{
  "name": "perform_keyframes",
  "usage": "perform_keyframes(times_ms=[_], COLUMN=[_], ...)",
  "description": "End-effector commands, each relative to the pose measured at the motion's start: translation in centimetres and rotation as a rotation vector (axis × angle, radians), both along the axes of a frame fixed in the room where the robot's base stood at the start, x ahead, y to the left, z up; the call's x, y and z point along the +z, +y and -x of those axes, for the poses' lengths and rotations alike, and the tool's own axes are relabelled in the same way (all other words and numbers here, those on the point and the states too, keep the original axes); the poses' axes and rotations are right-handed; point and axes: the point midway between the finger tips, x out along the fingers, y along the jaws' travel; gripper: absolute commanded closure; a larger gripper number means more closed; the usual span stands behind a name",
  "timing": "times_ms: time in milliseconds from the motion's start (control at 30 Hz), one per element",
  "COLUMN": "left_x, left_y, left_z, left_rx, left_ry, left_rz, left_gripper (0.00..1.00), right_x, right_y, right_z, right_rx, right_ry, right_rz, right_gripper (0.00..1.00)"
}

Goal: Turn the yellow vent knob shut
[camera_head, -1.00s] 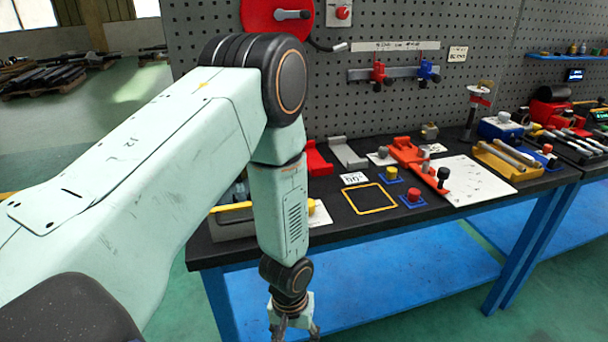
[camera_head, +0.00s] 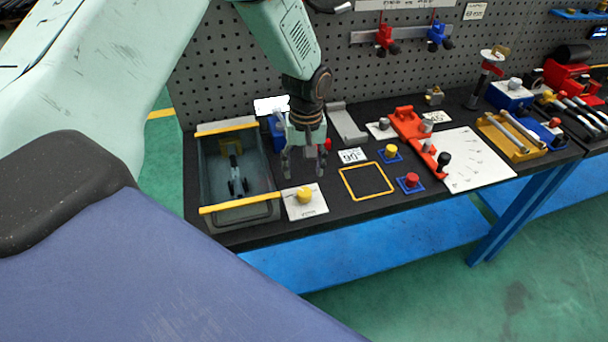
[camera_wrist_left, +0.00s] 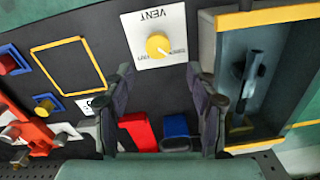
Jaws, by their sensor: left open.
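The yellow vent knob (camera_head: 304,195) sits on a white plate (camera_head: 313,209) near the front edge of the black bench top. In the left wrist view the knob (camera_wrist_left: 158,45) is round, on a plate marked VENT (camera_wrist_left: 133,24), with small lettering beside it. The knob's setting is too small to read surely. My left gripper (camera_head: 304,174) points down, open and empty, above the bench just behind the knob. In the wrist view its fingers (camera_wrist_left: 160,74) stand apart, with the knob ahead between their lines. They do not touch it. My right gripper is out of view.
A grey tray with yellow edges (camera_head: 240,208) stands left of the plate, holding a dark tool. A yellow square outline (camera_head: 367,196) lies to the right, then blue-based yellow (camera_head: 390,150) and red (camera_head: 411,179) knobs. A red fixture (camera_head: 412,124) stands farther back. A pegboard rises behind.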

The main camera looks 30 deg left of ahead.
Motion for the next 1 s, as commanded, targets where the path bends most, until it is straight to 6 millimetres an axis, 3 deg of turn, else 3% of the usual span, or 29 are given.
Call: perform_keyframes(times_ms=[167, 600, 1000], left_x=[-0.5, -6.7, -7.5], left_y=[-0.2, -0.3, -0.1], left_z=[0.1, 0.3, 0.0], left_rx=[0.004, 0.002, 0.002], left_ry=[0.004, 0.003, 0.001], left_rz=[-0.003, -0.002, -0.002], left_gripper=[0.42, 0.42, 0.42], right_x=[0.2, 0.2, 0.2], right_y=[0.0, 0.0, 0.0], right_z=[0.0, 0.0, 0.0], right_rx=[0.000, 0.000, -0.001], right_ry=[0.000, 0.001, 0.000], right_rz=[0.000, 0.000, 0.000], right_gripper=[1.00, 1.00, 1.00])
